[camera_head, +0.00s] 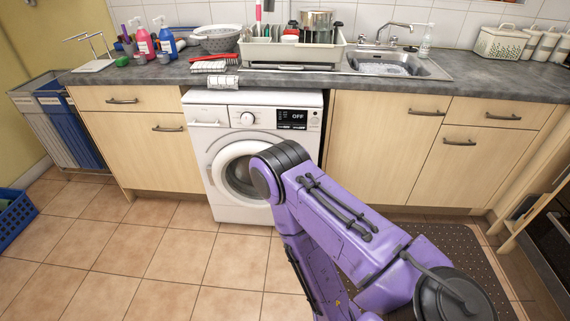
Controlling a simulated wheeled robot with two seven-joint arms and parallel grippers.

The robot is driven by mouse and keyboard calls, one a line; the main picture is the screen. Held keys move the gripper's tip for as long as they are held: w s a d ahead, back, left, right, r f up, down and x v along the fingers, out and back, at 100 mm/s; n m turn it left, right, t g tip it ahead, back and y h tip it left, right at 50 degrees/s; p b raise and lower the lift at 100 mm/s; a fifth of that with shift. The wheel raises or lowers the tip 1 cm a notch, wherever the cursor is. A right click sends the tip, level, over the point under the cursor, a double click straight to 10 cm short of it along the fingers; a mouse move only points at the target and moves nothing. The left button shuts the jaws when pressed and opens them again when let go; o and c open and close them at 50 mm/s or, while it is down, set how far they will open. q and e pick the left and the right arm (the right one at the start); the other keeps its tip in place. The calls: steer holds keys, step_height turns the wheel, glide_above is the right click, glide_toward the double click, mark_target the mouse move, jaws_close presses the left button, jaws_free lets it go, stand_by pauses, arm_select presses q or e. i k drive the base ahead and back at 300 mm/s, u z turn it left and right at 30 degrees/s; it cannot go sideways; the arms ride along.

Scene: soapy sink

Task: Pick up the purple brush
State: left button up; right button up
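I cannot clearly make out a purple brush. A small dark purple-blue shape (119,46) lies on the counter left of the bottles, too small to identify. A pink handle (258,11) stands upright behind the dish rack (262,52); its lower end is hidden. My purple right arm comes in from the bottom right, bent in front of the washing machine, with no gripper fingers showing. My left arm and gripper are out of view.
The grey counter (460,84) runs along the wall, with the sink (405,66) right of the rack. Pink and blue bottles, a colander (217,40) and cloths (208,67) stand left. The washing machine (230,150) is below. A blue crate (14,222) sits on the floor left.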

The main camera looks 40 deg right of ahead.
mark_target(126, 37)
steer(key=k, duration=0.65)
steer(key=z, duration=0.7)
steer(key=i, duration=0.65)
steer(key=z, duration=0.7)
steer(key=i, duration=0.85)
steer(key=u, duration=0.7)
steer(key=i, duration=0.7)
steer(key=u, duration=0.65)
steer(key=k, duration=1.35)
steer(key=u, duration=0.7)
steer(key=i, duration=1)
steer(key=u, duration=0.95)
steer(key=i, duration=1.55)
